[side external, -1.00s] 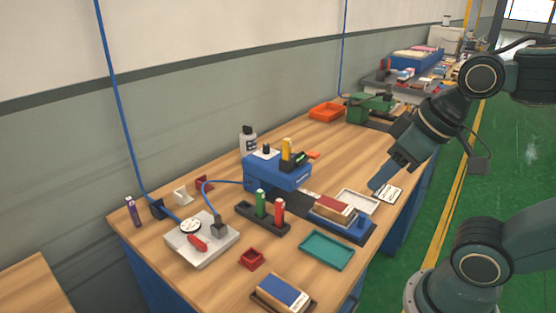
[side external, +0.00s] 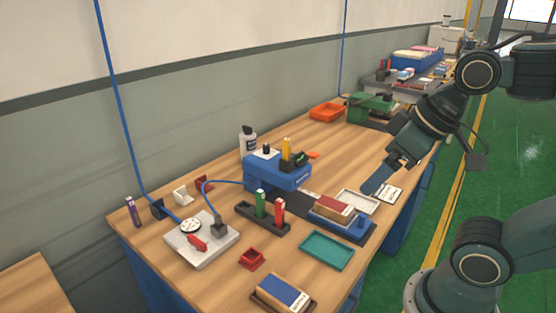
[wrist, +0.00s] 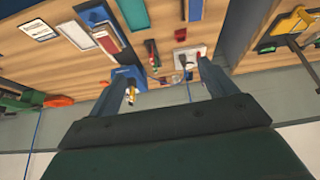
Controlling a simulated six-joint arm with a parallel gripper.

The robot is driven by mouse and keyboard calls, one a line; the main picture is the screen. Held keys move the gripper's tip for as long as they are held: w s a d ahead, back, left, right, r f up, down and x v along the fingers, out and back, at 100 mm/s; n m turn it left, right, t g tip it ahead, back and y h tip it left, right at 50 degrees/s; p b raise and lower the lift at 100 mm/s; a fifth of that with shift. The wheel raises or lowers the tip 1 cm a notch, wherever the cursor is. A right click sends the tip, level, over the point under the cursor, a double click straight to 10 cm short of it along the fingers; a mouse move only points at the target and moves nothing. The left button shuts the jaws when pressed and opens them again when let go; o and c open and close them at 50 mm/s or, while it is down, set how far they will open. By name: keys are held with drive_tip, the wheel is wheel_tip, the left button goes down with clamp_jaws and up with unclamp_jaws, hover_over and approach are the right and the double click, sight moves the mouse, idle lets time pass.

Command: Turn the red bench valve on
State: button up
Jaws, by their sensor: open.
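The red bench valve handle (side external: 197,243) lies on a pale square plate (side external: 182,251) at the near left of the bench. A round white dial and a grey fitting share the plate, and a blue hose runs to it. In the wrist view the pale plate (wrist: 204,50) is small, near the right finger, and the handle is not clear. My gripper (side external: 371,190) is above the bench's right side, beside the white tray and far from the valve. In the wrist view my gripper (wrist: 165,66) has its fingers wide apart with nothing held.
A blue machine (side external: 278,176), a black holder with green and red pieces (side external: 262,218), and a blue fixture with a red-topped block (side external: 335,209) stand between gripper and valve.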

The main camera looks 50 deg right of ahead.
drive_tip(key=w+a+r+n+g, duration=0.15)
drive_tip(key=w+r+n, duration=0.25)
drive_tip(key=w, duration=0.6)
drive_tip(key=n+g, duration=0.4)
drive_tip(key=n, duration=1)
hover_over(196, 239)
wheel_tip(196, 239, down, 18)
drive_tip(key=shift+s, duration=0.1)
wheel_tip(196, 239, down, 14)
drive_tip(key=shift+r, duration=0.2)
